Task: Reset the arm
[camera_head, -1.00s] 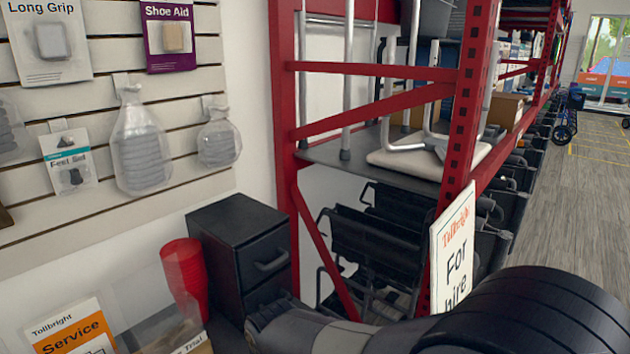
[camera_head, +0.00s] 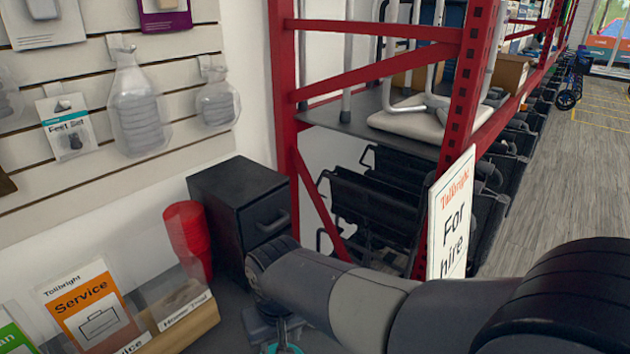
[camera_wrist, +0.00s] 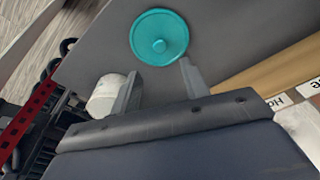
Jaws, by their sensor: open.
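My gripper (camera_wrist: 160,72) is open in the wrist view, with its two fingers apart and nothing between them. A round teal lid-like disc (camera_wrist: 160,37) lies on the dark grey counter just beyond the fingertips. A white cylinder (camera_wrist: 104,97) stands beside the left finger, partly hidden by it; I cannot tell whether they touch. In the head view my arm reaches in from the lower right, and my gripper (camera_head: 264,326) points down at the counter near the bottom edge. A bit of the teal disc (camera_head: 285,349) shows below it.
A black drawer unit (camera_head: 240,212) and red cups (camera_head: 188,235) stand close behind my arm. A brochure holder (camera_head: 190,318) is at the left. Grey floor (camera_head: 570,190) is open beyond.

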